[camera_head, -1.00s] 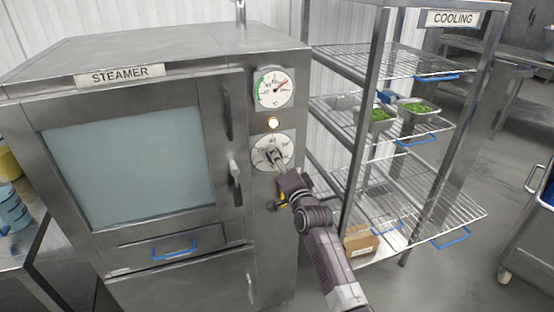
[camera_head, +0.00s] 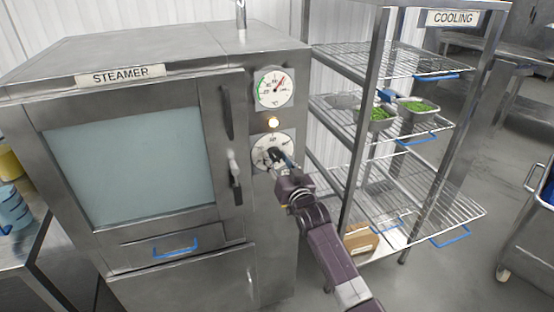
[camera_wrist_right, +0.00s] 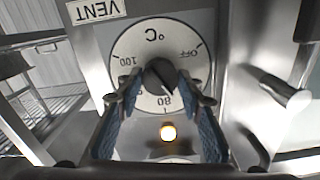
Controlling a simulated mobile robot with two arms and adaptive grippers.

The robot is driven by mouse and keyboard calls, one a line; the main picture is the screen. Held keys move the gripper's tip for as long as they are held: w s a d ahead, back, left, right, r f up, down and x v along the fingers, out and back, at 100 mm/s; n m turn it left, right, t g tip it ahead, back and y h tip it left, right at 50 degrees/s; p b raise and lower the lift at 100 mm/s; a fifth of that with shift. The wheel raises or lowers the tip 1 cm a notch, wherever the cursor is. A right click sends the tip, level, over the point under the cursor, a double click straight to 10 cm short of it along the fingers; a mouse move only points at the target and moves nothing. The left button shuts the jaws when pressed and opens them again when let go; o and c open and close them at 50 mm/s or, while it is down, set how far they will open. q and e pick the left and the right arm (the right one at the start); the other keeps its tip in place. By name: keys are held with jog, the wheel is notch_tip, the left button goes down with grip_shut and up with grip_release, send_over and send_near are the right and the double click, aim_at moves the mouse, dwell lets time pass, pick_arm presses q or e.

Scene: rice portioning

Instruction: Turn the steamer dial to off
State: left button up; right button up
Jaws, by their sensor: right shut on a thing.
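The steamer dial (camera_head: 258,143) is a round white plate on the front of the steamer (camera_head: 120,240), with a dark knob (camera_wrist_right: 158,74) at its centre. In the right wrist view the dial (camera_wrist_right: 130,48) appears upside down, with OFF at upper right, 100 at left and 80 below the knob. The knob's pointer slants to lower right, by the 80. My right gripper (camera_head: 277,158) is at the dial; in its wrist view the blue-padded fingers (camera_wrist_right: 160,84) are shut on the knob, one on each side. My left gripper is not in view.
A lit lamp (camera_head: 273,122) and a temperature gauge (camera_head: 273,90) sit above the dial. The steamer door handle (camera_head: 235,178) is just left of my gripper. The cooling rack (camera_head: 365,110), holding trays of green food, stands close at right.

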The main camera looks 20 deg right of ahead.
jog(key=n, duration=0.4)
jog(key=shift+f+n, duration=0.15)
jog(key=shift+n, duration=0.25)
jog(key=n, duration=0.4)
jog(key=shift+n+b, duration=0.3)
jog(key=n, duration=0.4)
jog(key=shift+n, duration=2.3)
jog(key=o, duration=1.1)
jog(key=s, duration=1.2)
jog(key=shift+d, duration=0.2)
